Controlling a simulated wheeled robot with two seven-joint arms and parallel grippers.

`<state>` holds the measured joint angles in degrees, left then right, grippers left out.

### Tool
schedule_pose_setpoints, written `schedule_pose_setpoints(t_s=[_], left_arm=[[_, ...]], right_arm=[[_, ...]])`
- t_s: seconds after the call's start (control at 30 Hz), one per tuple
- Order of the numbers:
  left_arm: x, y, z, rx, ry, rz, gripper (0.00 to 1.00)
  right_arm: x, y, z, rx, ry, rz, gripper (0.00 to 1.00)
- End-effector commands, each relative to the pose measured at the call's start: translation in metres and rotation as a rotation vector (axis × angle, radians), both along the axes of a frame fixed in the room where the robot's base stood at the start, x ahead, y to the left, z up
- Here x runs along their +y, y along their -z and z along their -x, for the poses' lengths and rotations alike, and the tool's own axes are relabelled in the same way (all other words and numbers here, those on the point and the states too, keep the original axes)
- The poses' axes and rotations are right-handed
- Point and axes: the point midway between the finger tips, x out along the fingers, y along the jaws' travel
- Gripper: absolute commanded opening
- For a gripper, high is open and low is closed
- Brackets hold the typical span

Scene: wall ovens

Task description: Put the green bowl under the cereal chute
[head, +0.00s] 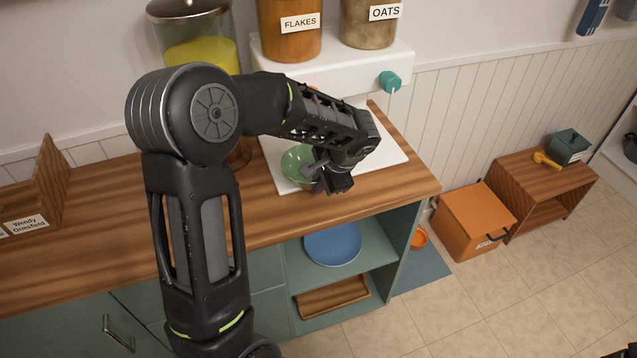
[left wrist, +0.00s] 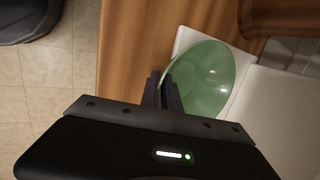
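The green bowl (head: 297,163) is at the front left of the white base (head: 388,150) below the cereal dispenser (head: 345,75); I cannot tell whether it touches the base. My left gripper (head: 328,178) is at the bowl's right rim in the head view. In the left wrist view, its two fingers (left wrist: 163,92) are close together with the rim of the bowl (left wrist: 205,80) between them. The dispenser carries the jars FLAKES (head: 290,40) and OATS (head: 368,28). A teal knob (head: 390,82) shows under OATS. My left forearm hides the area under FLAKES.
A lidded jar with yellow contents (head: 200,50) stands left of the dispenser. A wooden name-labelled box (head: 40,195) is at the counter's left. Below the wooden counter (head: 270,225), an open shelf holds a blue plate (head: 333,244). An orange box (head: 473,220) stands on the floor.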

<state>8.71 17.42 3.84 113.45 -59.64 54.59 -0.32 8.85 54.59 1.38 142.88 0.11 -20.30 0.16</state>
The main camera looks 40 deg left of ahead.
Motion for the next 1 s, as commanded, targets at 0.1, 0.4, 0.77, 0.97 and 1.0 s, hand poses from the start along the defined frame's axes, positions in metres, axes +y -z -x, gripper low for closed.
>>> schedule_pose_setpoints(t_s=[0.1, 0.4, 0.77, 0.97, 1.0], left_arm=[[0.000, 0.000, 0.000, 0.000, 0.000, 0.000, 0.15], [0.000, 0.000, 0.000, 0.000, 0.000, 0.000, 0.28], [-0.007, -0.013, 0.000, -0.005, 0.002, 0.000, 0.28], [-0.022, -0.042, 0.007, -0.006, 0.001, 0.000, 0.28], [-0.025, -0.049, 0.009, -0.004, 0.001, 0.000, 0.28]], right_arm=[[0.000, 0.000, 0.000, 0.000, 0.000, 0.000, 0.36], [0.000, 0.000, 0.000, 0.000, 0.000, 0.000, 0.36], [0.000, 0.001, 0.000, 0.000, 0.000, 0.000, 0.36], [0.000, 0.011, -0.001, -0.003, -0.001, -0.003, 0.36], [0.001, 0.011, -0.001, -0.004, -0.001, -0.003, 0.36]])
